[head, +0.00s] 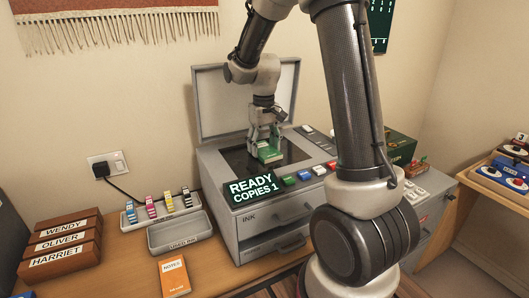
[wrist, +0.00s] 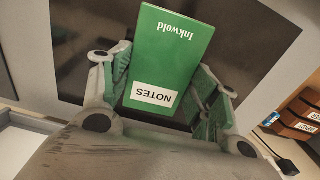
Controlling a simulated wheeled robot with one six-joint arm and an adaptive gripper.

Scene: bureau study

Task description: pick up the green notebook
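The green notebook (head: 268,153) is at the copier's dark glass in the head view. In the wrist view the notebook (wrist: 172,55) shows its cover with "Inkwold" and a white "NOTES" label, upside down. My gripper (head: 264,143) points down over the copier with its fingers on either side of the notebook.
The copier (head: 219,163) has its lid (head: 232,97) raised behind my gripper and a "READY COPIES 1" display in front. An orange notebook (head: 173,277), a grey tray (head: 176,234), ink cartridges (head: 169,202) and wooden name boxes (head: 62,246) stand on the desk to the left.

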